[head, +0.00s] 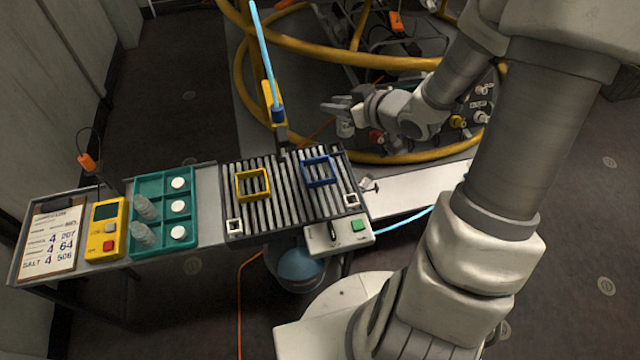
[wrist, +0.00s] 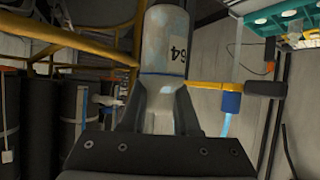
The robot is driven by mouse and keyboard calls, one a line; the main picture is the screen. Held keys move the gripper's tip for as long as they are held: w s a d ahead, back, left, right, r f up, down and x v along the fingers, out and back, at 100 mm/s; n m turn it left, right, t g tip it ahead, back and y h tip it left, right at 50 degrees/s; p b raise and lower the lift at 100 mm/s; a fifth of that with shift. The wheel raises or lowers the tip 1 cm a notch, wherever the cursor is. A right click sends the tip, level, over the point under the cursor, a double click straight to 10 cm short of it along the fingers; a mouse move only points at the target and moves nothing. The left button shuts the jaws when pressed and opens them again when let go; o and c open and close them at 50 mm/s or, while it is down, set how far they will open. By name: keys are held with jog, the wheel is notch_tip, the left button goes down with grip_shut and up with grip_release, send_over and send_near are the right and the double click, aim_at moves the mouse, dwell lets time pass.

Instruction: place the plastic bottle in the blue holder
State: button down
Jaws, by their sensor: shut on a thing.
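My gripper (head: 345,108) is shut on a plastic bottle, to the right of the rack and above its level. In the wrist view the bottle (wrist: 165,45) is pale and translucent, with a dark line and the number 64 on its side, upside down in the picture. In the head view only a small part of the bottle (head: 345,129) shows below the fingers. The blue holder (head: 305,174) is an empty square frame on the slatted rack, left of and below my gripper in the picture. The bottle is apart from it.
A yellow frame (head: 238,188) sits left on the slatted rack (head: 282,203). A teal tray (head: 162,172) holds two clear bottles and several white discs. A yellow post (head: 271,100) with a blue hose stands behind the rack. Yellow rails (head: 300,48) curve behind my arm.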

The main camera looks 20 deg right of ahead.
jog(key=s+d+f+n+y+b, duration=0.15)
jog(key=s+f+b, duration=0.3)
jog(key=f, duration=0.55)
jog(key=shift+g+y, duration=0.25)
jog(key=shift+g, duration=0.15)
jog(key=shift+w+a+f+b, duration=1.05)
jog(key=shift+w+f+b, duration=0.2)
jog(key=shift+w+f, duration=0.55)
jog(key=shift+w+a+f+b, duration=1.15)
jog(key=shift+w+f, duration=0.4)
jog(key=shift+f, duration=0.4)
jog(key=shift+w+a+f+b, duration=0.95)
jog(key=shift+w+f+b, duration=0.4)
jog(key=shift+w+f, duration=0.45)
jog(key=shift+s+f, duration=0.15)
jog(key=shift+f, duration=0.15)
jog(key=c, duration=0.6)
grip_release()
jog(key=shift+c, duration=0.2)
